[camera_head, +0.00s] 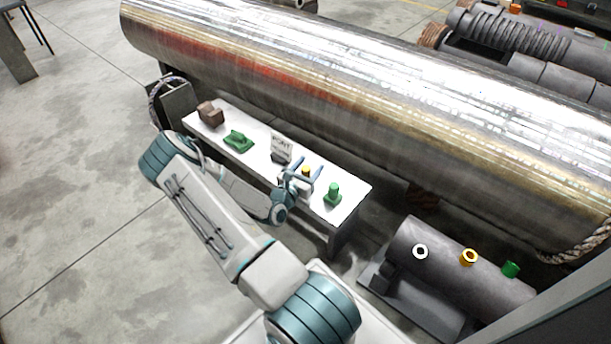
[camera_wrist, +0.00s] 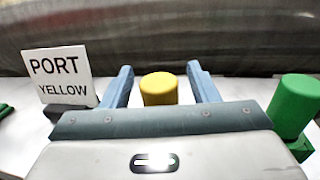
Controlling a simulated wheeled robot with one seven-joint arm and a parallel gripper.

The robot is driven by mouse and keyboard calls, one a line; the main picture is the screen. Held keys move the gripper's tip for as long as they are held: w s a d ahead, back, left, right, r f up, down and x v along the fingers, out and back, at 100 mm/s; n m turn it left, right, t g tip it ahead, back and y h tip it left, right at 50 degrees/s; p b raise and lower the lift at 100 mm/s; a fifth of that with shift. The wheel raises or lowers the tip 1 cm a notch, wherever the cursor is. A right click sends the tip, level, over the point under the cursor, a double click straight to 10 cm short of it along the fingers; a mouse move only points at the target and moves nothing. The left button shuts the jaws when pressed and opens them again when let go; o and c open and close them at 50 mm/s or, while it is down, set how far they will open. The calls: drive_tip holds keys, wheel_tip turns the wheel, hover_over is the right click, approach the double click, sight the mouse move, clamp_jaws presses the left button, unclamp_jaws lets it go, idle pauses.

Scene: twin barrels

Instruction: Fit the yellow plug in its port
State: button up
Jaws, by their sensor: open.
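The yellow plug (camera_head: 305,170) stands on the white bench, its round top showing. In the wrist view the yellow plug (camera_wrist: 159,90) is upright between the two blue fingers of my gripper (camera_wrist: 160,70), with a gap on each side. My gripper (camera_head: 303,176) is open, and its body hides the plug's lower part.
A green plug (camera_head: 333,192) stands right of my gripper, close by. A sign (camera_wrist: 60,77) reading "PORT YELLOW" stands to the left. A green piece (camera_head: 238,140) and a brown block (camera_head: 210,113) lie farther along the bench (camera_head: 350,192). A large metal cylinder (camera_head: 330,85) runs behind.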

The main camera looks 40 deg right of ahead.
drive_tip(key=c, duration=1.1)
drive_tip(key=shift+r, duration=0.1)
